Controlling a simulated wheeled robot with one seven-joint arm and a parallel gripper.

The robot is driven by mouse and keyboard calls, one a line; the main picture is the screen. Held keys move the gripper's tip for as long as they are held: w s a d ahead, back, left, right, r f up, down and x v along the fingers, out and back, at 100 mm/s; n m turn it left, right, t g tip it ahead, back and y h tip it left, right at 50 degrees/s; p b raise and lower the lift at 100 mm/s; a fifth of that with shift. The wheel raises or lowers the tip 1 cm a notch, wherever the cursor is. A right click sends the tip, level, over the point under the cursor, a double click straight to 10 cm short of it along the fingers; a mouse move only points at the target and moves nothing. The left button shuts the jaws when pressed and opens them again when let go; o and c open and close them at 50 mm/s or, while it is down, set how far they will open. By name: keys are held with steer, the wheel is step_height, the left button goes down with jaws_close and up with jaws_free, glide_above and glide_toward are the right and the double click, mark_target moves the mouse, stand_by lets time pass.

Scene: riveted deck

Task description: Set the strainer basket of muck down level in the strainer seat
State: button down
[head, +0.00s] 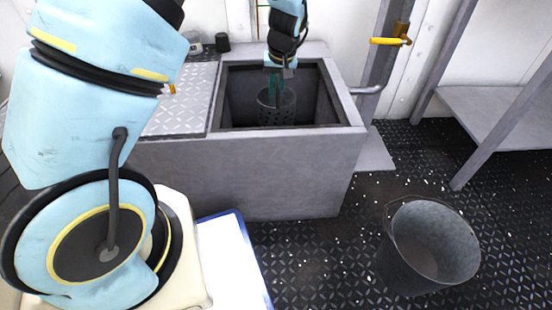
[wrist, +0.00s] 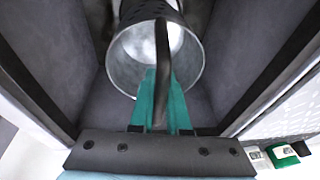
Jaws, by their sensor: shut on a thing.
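The strainer basket (head: 276,107) is a dark perforated cylinder inside the open strainer box (head: 245,165), looking roughly upright in the head view. My gripper (head: 275,80) is above it, its teal fingers reaching down into the opening. In the wrist view my gripper (wrist: 161,105) is shut on the dark bail handle (wrist: 163,60) of the basket. Below it a round grey metal rim (wrist: 113,72) surrounds a bright interior; I cannot make out muck there. The strainer seat is hidden, and I cannot tell whether the basket touches it.
A treadplate lid (head: 185,98) covers the box's left part. Box walls stand close around the basket. An empty-looking metal bucket (head: 435,245) stands on the deck at right. A yellow-handled valve (head: 388,41) and a grey pipe (head: 367,90) are behind right. A dark cup (head: 222,43) stands behind the lid.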

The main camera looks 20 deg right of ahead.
mark_target(275, 120)
step_height(275, 120, down, 11)
steer(key=b, duration=0.5)
steer(key=shift+f, duration=0.1)
steer(key=shift+f, duration=0.15)
steer(key=c, duration=0.9)
jaws_free()
steer(key=p+v, duration=0.4)
steer(key=v, duration=0.8)
steer(key=shift+p, duration=0.4)
